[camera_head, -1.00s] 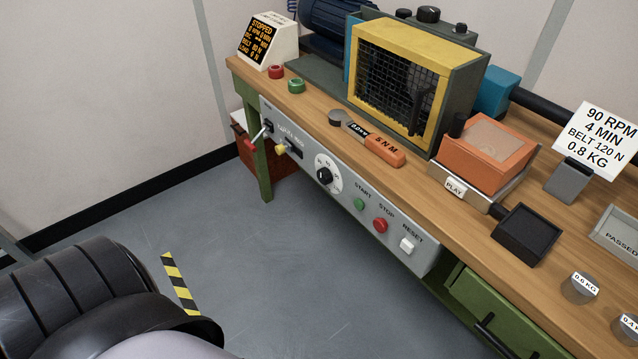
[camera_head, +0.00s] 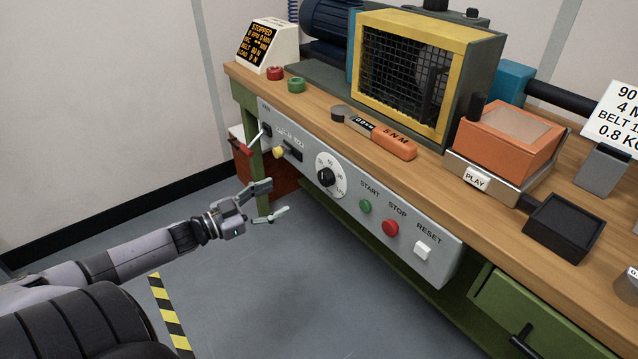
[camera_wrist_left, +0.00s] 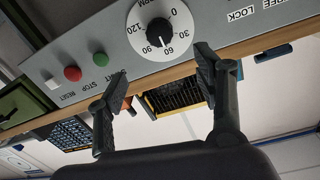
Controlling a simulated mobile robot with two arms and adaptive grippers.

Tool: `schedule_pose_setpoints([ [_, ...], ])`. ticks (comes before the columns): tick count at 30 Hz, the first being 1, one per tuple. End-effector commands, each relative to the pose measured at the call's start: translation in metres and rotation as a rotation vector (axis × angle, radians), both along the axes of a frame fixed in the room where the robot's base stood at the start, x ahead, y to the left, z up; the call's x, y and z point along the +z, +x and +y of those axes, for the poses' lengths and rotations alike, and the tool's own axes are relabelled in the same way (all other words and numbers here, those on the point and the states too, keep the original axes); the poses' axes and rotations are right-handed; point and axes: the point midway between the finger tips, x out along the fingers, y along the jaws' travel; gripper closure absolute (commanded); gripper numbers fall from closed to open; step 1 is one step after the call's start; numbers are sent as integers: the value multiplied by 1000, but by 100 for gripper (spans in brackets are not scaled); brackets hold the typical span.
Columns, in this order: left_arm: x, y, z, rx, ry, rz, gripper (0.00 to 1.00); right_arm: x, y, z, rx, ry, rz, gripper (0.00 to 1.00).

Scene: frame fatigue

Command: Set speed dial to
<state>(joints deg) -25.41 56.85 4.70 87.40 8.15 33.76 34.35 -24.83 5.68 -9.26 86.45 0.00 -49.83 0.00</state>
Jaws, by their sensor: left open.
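The speed dial (camera_head: 326,177) is a black knob on a round white scale on the grey front panel (camera_head: 441,257) of the bench. In the left wrist view the dial (camera_wrist_left: 160,32) is upside down, with 0, 30, 60, 90 and 120 around it; its white pointer mark lies between about 30 and 90, near 60. My left gripper (camera_head: 268,202) is open and empty, left of the dial and apart from it. In the left wrist view the fingers (camera_wrist_left: 152,95) are spread below the dial. My right gripper is not in view.
Green START (camera_head: 365,206), red STOP (camera_head: 390,228) and white RESET (camera_head: 423,250) buttons sit right of the dial. A yellow knob (camera_head: 278,153) and a red-handled lever (camera_head: 244,149) are to its left. A display (camera_head: 262,42) reads STOPPED. Floor before the panel is clear.

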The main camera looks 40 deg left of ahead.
Motion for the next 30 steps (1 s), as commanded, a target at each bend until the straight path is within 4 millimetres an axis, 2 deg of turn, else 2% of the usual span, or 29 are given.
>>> schedule_pose_setpoints([
  [9,-1,51,-18,1,2,-4,38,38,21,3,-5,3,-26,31],
  [18,-1,94,-33,3,1,-2,38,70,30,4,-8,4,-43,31],
  [24,-1,117,-42,3,1,-1,38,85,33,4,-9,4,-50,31],
  [30,-1,129,-47,2,2,1,38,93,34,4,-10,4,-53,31],
])
